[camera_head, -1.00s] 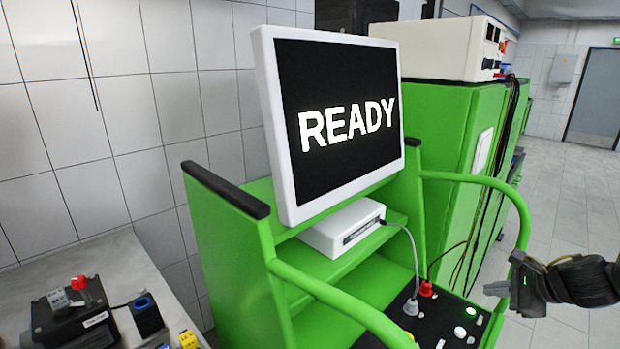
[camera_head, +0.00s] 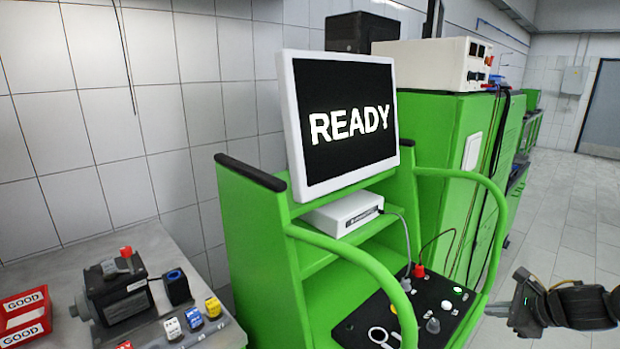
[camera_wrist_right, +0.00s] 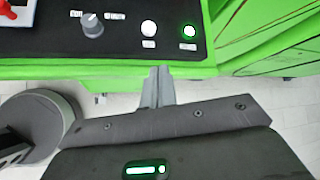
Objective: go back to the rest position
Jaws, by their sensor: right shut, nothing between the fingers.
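My right gripper (camera_head: 497,309) shows at the right edge of the head view, beside the green testbench (camera_head: 262,250) and clear of it. In the right wrist view its fingers (camera_wrist_right: 158,88) are together with nothing between them, in front of the bench's green front edge. The monitor (camera_head: 345,120) on the bench reads READY. The black control panel (camera_head: 375,322) carries knobs, a red plug and a lit green button (camera_head: 457,290). That button also shows lit in the right wrist view (camera_wrist_right: 189,31), with a white button (camera_wrist_right: 149,28) beside it. My left gripper is not in view.
A grey table (camera_head: 190,235) at the left holds a black pump or motor unit (camera_head: 118,290), several small coloured connectors and red bins (camera_head: 25,312) labelled GOOD. A green cabinet (camera_head: 440,150) with a white instrument stands behind the bench. The tiled floor at the right is open.

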